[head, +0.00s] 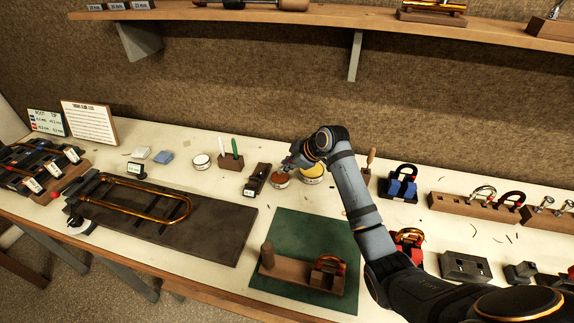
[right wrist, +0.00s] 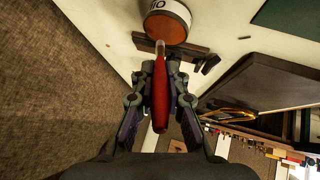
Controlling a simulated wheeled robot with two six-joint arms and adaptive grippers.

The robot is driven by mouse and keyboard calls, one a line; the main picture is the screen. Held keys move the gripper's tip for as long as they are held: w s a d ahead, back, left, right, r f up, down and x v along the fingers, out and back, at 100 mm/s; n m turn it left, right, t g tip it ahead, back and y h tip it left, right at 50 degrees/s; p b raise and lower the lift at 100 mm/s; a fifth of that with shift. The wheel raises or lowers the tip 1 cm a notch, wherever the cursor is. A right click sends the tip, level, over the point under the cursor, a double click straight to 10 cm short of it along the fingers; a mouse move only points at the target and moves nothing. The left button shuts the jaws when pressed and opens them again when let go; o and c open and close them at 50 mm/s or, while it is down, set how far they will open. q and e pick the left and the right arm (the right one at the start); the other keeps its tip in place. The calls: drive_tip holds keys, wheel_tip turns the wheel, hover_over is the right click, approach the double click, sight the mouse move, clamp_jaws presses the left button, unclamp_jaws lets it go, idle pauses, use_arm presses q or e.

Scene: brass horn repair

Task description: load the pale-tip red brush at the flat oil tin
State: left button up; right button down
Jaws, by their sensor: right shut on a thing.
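My right gripper (head: 287,166) reaches in from the right over the row of tins at the back of the bench. In the right wrist view the right gripper (right wrist: 161,88) is shut on the red handle of the brush (right wrist: 162,105). The brush's pale tip (right wrist: 160,47) points at a low round tin with a reddish-brown top (right wrist: 166,28) and a white lettered band. The tip appears at the tin's edge; I cannot tell whether it touches. In the head view this tin (head: 280,182) sits just below the gripper. My left gripper is not in view.
A yellow-topped tin (head: 313,174) stands close beside the gripper. A dark wooden rest (head: 257,180) and a holder with green and white handles (head: 231,162) are to the left. A green mat (head: 290,228) with a wooden fixture lies in front. A shelf (head: 300,18) overhangs the back.

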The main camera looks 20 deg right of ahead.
drive_tip(key=shift+f, duration=0.65)
idle(1.2)
wheel_tip(320, 180, up, 7)
drive_tip(key=p, duration=0.7)
drive_tip(key=shift+r, duration=0.1)
drive_tip(key=shift+f+b, duration=0.85)
drive_tip(key=shift+b, duration=0.1)
drive_tip(key=shift+r, duration=0.15)
